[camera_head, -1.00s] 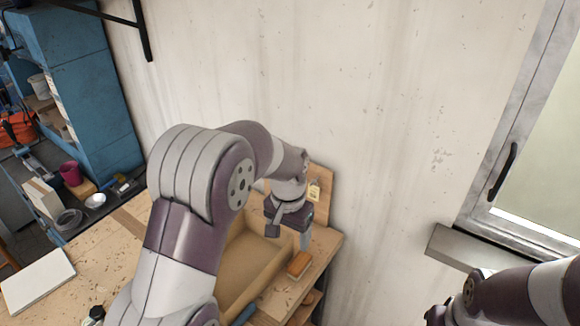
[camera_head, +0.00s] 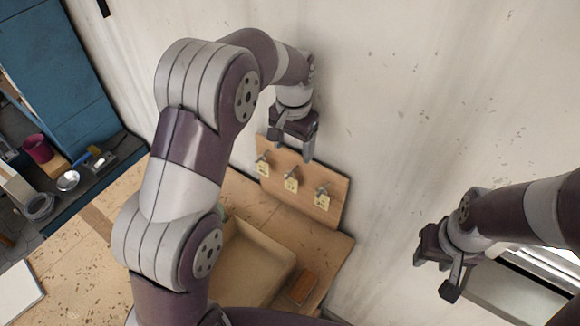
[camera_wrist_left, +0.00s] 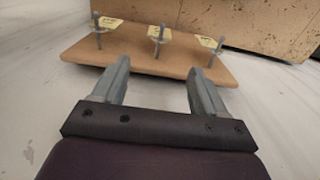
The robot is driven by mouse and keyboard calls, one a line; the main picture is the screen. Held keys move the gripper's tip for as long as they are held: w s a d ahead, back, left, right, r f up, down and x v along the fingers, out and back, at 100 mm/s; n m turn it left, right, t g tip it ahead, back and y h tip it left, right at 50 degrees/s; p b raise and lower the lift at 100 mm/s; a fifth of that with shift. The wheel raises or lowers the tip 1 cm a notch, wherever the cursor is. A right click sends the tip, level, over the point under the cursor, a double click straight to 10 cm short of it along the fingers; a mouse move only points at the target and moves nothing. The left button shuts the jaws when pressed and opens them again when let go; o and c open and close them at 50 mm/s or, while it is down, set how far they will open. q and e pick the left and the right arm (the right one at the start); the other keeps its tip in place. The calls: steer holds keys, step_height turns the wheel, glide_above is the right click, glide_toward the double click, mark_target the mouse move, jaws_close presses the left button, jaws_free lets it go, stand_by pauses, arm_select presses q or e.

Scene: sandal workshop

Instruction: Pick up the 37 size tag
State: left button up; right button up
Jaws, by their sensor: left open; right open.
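Three small yellow tags hang on metal pegs on a wooden board (camera_head: 335,188) fixed to the wall: a left tag (camera_head: 263,169), a middle tag (camera_head: 291,184) and a right tag (camera_head: 322,201). Their print is too small to read, so I cannot tell which is 37. The left wrist view also shows the board (camera_wrist_left: 185,68) and the tags, with the middle peg (camera_wrist_left: 157,42) roughly between my fingers. My left gripper (camera_head: 291,146) is open and empty, just above the board, apart from the tags. My right gripper (camera_head: 434,277) is open and empty at the right.
Below the board is a workbench with a shallow tan box (camera_head: 252,262) and an orange-brown block (camera_head: 302,287). A blue cabinet (camera_head: 60,80), a magenta cup (camera_head: 37,148) and a white bowl (camera_head: 68,180) stand at the left. A window sill is at the lower right.

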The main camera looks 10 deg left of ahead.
arm_select(q)
steer(key=b, duration=0.3)
glide_above(291, 177)
step_height(291, 177, down, 4)
steer(key=f, duration=0.2)
steer(key=f+p, duration=0.1)
steer(key=f, duration=0.1)
steer(key=f+p, duration=0.1)
steer(key=f, duration=0.1)
steer(key=shift+w+a, duration=0.1)
steer(key=shift+w, duration=0.15)
steer(key=shift+s+f, duration=0.1)
steer(key=shift+f, duration=0.1)
steer(key=shift+s, duration=0.2)
steer(key=shift+w, duration=0.15)
steer(key=c, duration=1)
steer(key=shift+c, duration=0.6)
arm_select(e)
steer(key=f, duration=0.1)
steer(key=s+f, duration=0.1)
steer(key=f, duration=0.1)
steer(key=shift+d, duration=0.2)
